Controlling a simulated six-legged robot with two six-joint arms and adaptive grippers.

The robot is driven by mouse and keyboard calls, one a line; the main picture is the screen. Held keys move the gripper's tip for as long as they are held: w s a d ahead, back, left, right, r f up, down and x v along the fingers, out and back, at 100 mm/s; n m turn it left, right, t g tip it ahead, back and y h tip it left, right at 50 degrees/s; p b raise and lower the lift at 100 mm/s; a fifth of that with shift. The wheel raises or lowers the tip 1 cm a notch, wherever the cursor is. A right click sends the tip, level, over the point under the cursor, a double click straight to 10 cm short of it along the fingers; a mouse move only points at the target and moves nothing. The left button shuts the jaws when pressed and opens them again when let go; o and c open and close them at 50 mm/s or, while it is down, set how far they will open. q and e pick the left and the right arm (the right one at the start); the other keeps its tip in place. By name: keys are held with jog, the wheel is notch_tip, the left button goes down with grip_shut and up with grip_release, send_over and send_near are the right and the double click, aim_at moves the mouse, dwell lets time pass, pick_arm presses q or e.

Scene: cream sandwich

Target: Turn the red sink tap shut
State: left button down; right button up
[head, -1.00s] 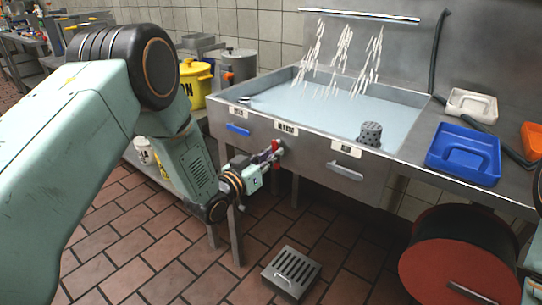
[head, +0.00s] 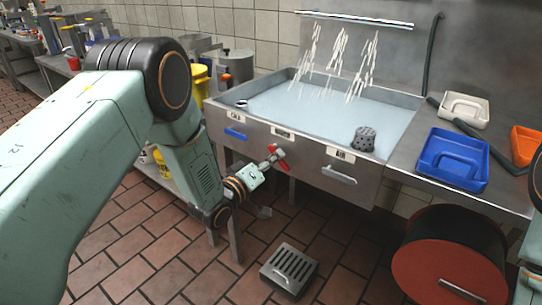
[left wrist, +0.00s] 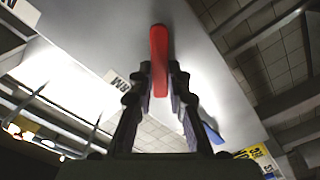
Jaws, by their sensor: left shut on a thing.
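The red tap (head: 276,154) sits on the front panel of the steel sink (head: 262,138), under the middle white label. Water (head: 340,60) streams from the bar above into the basin. My left gripper (head: 268,162) is at the tap, shut on its red handle. In the left wrist view the handle (left wrist: 158,42) runs between the two dark fingertips (left wrist: 159,72), with its far end sticking out past them. The small scale hides the exact contact in the head view. My right gripper is out of view.
A blue tray (head: 453,160) and a white tray (head: 465,106) lie on the counter to the right. A red reel (head: 450,262) stands below it. A slotted metal box (head: 289,268) sits on the tiled floor. A bar handle (head: 338,175) projects right of the tap.

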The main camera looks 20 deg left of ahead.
pick_arm(q)
jog(key=shift+s+d+r+n+p, duration=0.1)
jog(key=shift+r+n+p, duration=0.25)
jog(key=shift+n, duration=0.9)
jog(key=shift+d+r+n+p, duration=0.1)
jog(key=shift+n+p, duration=0.45)
jog(key=shift+n, duration=0.75)
jog(key=shift+s+d+r+n+p, duration=0.1)
jog(key=shift+r+n+p, duration=0.25)
jog(key=shift+n, duration=0.9)
jog(key=shift+f+n, duration=0.1)
jog(key=shift+n, duration=0.2)
jog(key=c, duration=1.3)
grip_release()
jog(key=shift+w, duration=0.1)
jog(key=shift+a, duration=0.1)
jog(key=v, duration=1.2)
